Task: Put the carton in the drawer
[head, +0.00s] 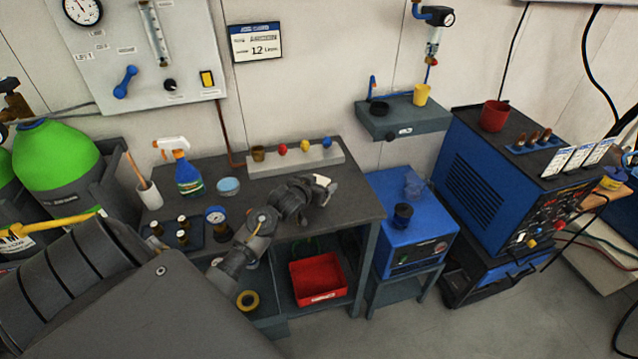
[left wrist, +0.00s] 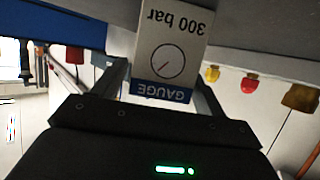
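The carton (left wrist: 172,50) is a small white box with a dial picture, "300 bar" and a blue "GAUGE" band, upside down in the left wrist view. In the head view only a small pale part (head: 322,181) shows at my gripper's tip. My left gripper (head: 308,187) is over the right part of the workbench. In the left wrist view its two fingers (left wrist: 162,85) lie against the carton's sides. I cannot tell whether the carton touches the bench top. A grey drawer (head: 268,322) appears pulled out below the bench, partly hidden by my arm; a yellow roll shows there. My right gripper is not in view.
The workbench (head: 345,207) holds a valve block (head: 322,158), a spray bottle (head: 187,175), a blue-lidded tin (head: 228,186) and gauges (head: 216,217). A red bin (head: 318,279) stands below the bench. A blue machine (head: 420,226) stands close on the right.

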